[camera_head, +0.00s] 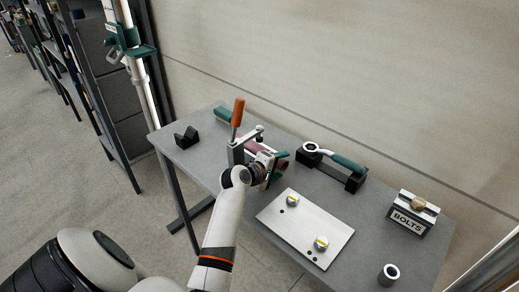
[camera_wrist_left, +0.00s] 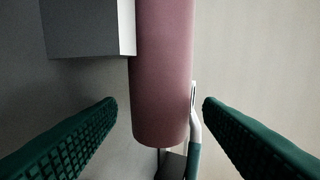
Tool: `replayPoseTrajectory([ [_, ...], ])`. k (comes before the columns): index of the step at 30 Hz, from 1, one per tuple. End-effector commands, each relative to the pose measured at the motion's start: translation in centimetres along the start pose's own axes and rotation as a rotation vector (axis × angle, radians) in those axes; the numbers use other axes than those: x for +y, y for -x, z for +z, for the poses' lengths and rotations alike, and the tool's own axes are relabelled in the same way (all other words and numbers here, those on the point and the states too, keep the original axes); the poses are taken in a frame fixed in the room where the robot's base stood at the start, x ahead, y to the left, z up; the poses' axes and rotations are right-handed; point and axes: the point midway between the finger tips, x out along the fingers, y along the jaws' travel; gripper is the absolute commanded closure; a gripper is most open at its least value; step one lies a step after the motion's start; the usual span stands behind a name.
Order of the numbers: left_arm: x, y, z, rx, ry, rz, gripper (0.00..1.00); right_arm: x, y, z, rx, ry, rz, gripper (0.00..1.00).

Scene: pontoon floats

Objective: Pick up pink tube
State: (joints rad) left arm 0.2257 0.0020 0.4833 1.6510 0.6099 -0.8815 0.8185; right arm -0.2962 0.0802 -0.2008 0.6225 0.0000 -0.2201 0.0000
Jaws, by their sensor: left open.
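The pink tube (camera_wrist_left: 162,75) fills the upper middle of the left wrist view, its rounded end between the two fingers but apart from both. In the head view the tube (camera_head: 277,143) shows only in part, behind my wrist and beside the clamp with the orange handle (camera_head: 238,112). My left gripper (camera_head: 279,166) is open at the tube's end, over the table. Its green ribbed fingers (camera_wrist_left: 160,125) stand either side of the tube, with nothing held. My right gripper is not in view.
A grey block (camera_wrist_left: 88,28) lies close left of the tube. A green-handled wrench (camera_head: 345,162) rests on a black holder to the right. A metal plate (camera_head: 306,218), a bolts box (camera_head: 405,222) and a black V-block (camera_head: 187,137) stand on the grey table (camera_head: 205,168).

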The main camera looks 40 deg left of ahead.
Motion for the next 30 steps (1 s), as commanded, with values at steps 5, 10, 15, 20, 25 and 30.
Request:
replayPoseTrajectory([
  [5,0.04,-0.03,0.02,-0.001,-0.001,0.000,0.39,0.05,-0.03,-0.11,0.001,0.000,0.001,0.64],
  [10,0.05,-0.01,0.03,-0.001,0.000,0.000,0.63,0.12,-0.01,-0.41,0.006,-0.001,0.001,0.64],
  [15,0.05,0.00,0.04,-0.001,0.000,0.000,0.91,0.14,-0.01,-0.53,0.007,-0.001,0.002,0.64],
  [20,-0.03,0.02,0.06,-0.002,-0.002,-0.001,0.94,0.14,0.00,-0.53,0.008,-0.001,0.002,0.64],
  [25,-0.15,0.03,0.04,-0.001,-0.001,-0.001,0.94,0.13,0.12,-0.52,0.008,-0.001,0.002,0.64],
  [30,-0.72,0.00,-0.06,-0.001,-0.001,-0.001,0.94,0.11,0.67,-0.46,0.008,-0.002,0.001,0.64],
])
